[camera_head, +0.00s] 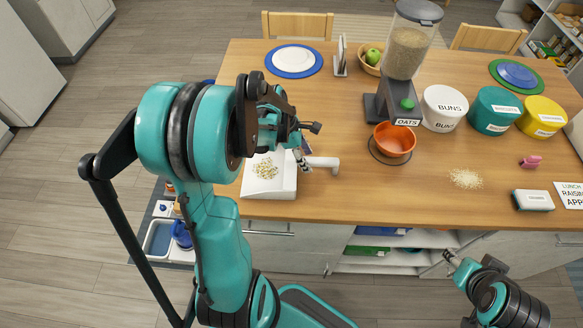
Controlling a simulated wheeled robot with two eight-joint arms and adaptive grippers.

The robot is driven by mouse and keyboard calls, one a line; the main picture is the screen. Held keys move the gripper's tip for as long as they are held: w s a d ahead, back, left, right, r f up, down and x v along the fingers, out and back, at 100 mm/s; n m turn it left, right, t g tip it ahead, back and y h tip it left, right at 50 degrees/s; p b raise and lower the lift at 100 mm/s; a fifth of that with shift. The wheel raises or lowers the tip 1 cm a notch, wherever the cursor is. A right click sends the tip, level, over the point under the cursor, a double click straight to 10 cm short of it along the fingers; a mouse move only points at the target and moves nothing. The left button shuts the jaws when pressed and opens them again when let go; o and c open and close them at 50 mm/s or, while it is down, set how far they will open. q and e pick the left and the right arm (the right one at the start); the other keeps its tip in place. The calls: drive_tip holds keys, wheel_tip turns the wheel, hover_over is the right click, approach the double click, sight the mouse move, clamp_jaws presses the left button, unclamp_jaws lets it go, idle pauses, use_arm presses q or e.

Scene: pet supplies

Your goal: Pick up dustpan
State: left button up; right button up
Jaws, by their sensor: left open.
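The white dustpan (270,187) lies on the wooden table near its front left edge, with pale flakes in its pan. Its white handle (322,163) points right. My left gripper (308,143) is open, with its fingertips over or beside the handle end of the dustpan. The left arm hides part of the pan's left side, and I cannot tell whether a finger touches it. My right gripper (450,258) is low in front of the table at the lower right, far from the dustpan. Its fingers are too small to read.
An orange bowl (394,140) sits under the oats dispenser (407,50), right of the dustpan. Spilled oats (466,179) lie farther right, near a dark-and-white sponge or brush (532,200). Labelled canisters (443,107) stand behind.

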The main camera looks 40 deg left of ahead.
use_arm(q)
drive_tip(key=shift+x, duration=1.15)
clamp_jaws()
drive_tip(key=shift+r, duration=0.15)
wheel_tip(320, 180, up, 5)
drive_tip(key=shift+s+f+p, duration=0.1)
drive_tip(key=shift+f+p, duration=0.1)
drive_tip(key=shift+p, duration=0.6)
drive_tip(key=s+d+r+p, duration=0.3)
drive_tip(key=s+d+r, duration=0.3)
drive_tip(key=d, duration=0.3)
drive_tip(key=shift+s, duration=0.75)
drive_tip(key=shift+a+r, duration=0.1)
